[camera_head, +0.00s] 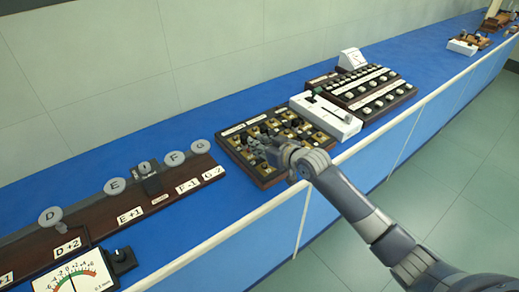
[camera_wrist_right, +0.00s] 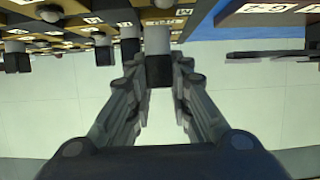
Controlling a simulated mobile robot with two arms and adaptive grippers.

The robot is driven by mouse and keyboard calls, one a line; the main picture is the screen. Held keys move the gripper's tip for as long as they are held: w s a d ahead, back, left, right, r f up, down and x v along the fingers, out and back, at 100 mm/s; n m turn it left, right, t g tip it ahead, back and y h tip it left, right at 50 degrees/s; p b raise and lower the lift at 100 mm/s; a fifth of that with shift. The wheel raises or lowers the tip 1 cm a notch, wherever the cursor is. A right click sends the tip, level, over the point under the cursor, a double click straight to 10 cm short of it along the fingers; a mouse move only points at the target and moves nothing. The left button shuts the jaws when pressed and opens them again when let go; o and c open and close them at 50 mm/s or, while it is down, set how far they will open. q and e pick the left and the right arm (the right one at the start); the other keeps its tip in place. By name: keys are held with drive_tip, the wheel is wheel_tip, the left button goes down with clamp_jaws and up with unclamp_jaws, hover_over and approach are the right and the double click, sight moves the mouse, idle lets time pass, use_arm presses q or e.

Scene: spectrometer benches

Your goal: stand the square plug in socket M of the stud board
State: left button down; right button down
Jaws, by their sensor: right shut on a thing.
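The stud board (camera_head: 239,163) is a dark wooden board with tan squares and dark studs on the blue bench, at the middle of the head view. My right gripper (camera_head: 266,152) is over its front part. In the right wrist view, my right gripper (camera_wrist_right: 160,72) is shut on the square plug (camera_wrist_right: 157,42), which shows a pale body and a dark block between the fingertips. The plug's far end meets the board's edge in the picture; I cannot tell whether it touches or sits in a socket. Socket M's letter is not readable. My left gripper is not in view.
Other dark plugs (camera_wrist_right: 103,55) stand on the board close beside the held one. A white slider box (camera_head: 327,117) and a dark button panel (camera_head: 372,92) stand right of the board. A lettered rail (camera_head: 130,212) and a meter (camera_head: 75,274) are at left.

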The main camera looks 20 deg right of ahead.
drive_tip(key=shift+f, duration=1.2)
drive_tip(key=shift+f, duration=0.1)
drive_tip(key=c, duration=1.5)
unclamp_jaws()
drive_tip(key=shift+o, duration=0.2)
drive_tip(key=v, duration=1.2)
drive_tip(key=shift+r+b, duration=0.2)
drive_tip(key=shift+b, duration=0.1)
drive_tip(key=shift+a, duration=0.1)
